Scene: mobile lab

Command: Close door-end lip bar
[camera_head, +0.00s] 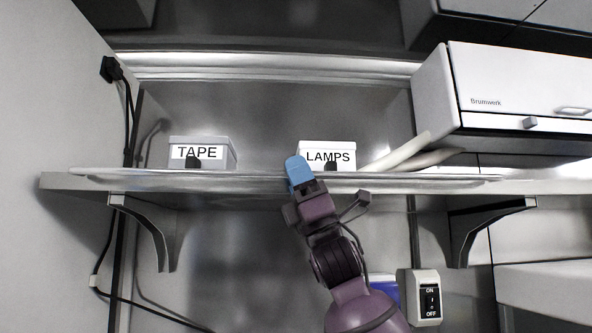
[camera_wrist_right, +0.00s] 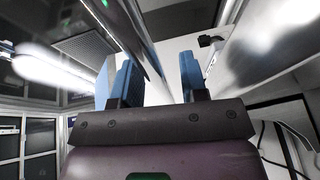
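A long metal lip bar (camera_head: 420,182) runs along the front edge of the metal shelf. It looks level and low at the edge; whether it is latched at either end I cannot tell. My right gripper (camera_head: 299,172) reaches up from below to the shelf's front edge near the middle, its blue fingers just left of the LAMPS box. In the right wrist view, my right gripper (camera_wrist_right: 160,82) has its two blue fingers well apart. A metal strip (camera_wrist_right: 148,50) passes between them, close to the left finger and clear of the right one. My left gripper is not in view.
A TAPE box (camera_head: 202,154) and a LAMPS box (camera_head: 327,156) stand on the shelf, with dark tabs before them. Pale tubes (camera_head: 398,153) lie right of LAMPS. A white Brumwerk cabinet (camera_head: 510,90) is at right. Shelf brackets (camera_head: 150,228) and an ON/OFF switch (camera_head: 425,297) are below.

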